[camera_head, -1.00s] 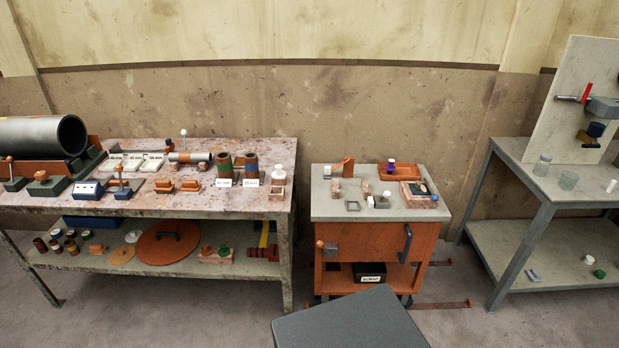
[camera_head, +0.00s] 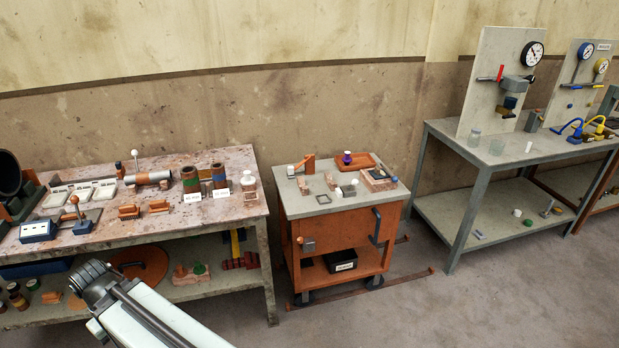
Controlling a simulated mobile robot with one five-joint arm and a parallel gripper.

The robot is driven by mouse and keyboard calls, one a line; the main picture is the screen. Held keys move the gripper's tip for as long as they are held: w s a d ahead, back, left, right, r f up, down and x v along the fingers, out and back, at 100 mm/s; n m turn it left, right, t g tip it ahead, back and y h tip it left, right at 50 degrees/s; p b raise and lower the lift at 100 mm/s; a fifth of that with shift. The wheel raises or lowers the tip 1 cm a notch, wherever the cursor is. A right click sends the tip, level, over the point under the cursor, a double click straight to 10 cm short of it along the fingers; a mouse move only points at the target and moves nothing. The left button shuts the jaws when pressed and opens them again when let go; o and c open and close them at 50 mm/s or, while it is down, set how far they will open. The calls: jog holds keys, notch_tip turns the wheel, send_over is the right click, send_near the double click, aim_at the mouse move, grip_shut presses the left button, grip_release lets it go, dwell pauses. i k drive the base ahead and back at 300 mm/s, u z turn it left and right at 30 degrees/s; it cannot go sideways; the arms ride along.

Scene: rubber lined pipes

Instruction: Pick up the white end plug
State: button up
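Several small white pieces are in view, and I cannot tell for sure which one is the white end plug. On the orange cart's top, one small white piece (camera_head: 339,192) stands near the front and another (camera_head: 354,182) lies close by. A white piece (camera_head: 291,170) sits at the cart's back left. A small white cylinder (camera_head: 529,147) stands on the right-hand bench, and a white piece (camera_head: 517,213) lies on its lower shelf. Part of my arm shows at the lower left, apart from all of these. No gripper fingers can be made out.
The orange cart (camera_head: 340,233) stands between the left workbench (camera_head: 163,225) and the right bench (camera_head: 480,155). A black box (camera_head: 341,261) is on the cart's lower shelf. A rusty rod (camera_head: 365,289) lies on the floor before it. The floor at the right front is clear.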

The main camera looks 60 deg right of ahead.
aim_at(248, 181)
jog(key=z, duration=0.35)
jog(key=i, duration=1.05)
jog(key=u, duration=0.05)
